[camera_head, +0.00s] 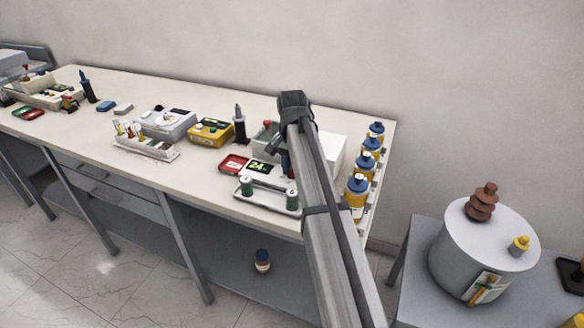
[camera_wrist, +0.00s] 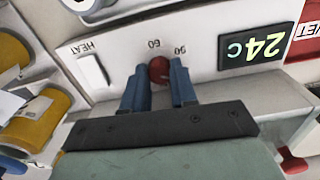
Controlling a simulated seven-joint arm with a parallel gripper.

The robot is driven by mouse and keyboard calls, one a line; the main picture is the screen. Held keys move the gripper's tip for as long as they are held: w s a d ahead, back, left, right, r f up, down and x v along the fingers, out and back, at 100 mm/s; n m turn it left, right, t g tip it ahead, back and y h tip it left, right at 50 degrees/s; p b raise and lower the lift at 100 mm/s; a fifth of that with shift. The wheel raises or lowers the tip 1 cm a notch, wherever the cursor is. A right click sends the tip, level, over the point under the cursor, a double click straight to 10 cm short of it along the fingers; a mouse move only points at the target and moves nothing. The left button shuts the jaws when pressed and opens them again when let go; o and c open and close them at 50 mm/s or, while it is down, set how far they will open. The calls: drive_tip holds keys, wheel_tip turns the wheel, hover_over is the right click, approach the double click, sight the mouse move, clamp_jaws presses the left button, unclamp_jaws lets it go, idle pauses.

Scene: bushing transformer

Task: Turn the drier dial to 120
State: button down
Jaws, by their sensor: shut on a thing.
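The drier is a white box (camera_head: 331,152) near the right end of the bench, partly hidden behind my arm. Its front panel (camera_wrist: 203,62) fills the middle of the wrist view. The panel carries a red dial (camera_wrist: 158,67), a white switch marked HEAT (camera_wrist: 93,70) and a dark display (camera_wrist: 256,46) reading 24 C. The marks 60 and 90 show beside the dial; no 120 mark is visible. My gripper (camera_wrist: 160,76) is shut on the dial, one blue finger on each side. The dial's pointer cannot be made out. The head view hides the dial behind my arm.
Several yellow bottles with blue caps (camera_head: 357,190) stand along the bench's right edge, close to my arm. A tray with green spools (camera_head: 270,199) and a red tray (camera_head: 234,163) lie near the drier. A grey cylindrical tank (camera_head: 470,255) stands on a lower table at right.

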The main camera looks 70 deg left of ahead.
drive_tip(key=shift+m, duration=0.5)
drive_tip(key=c, duration=1.2)
unclamp_jaws()
drive_tip(key=shift+o, duration=0.2)
wheel_tip(320, 180, up, 14)
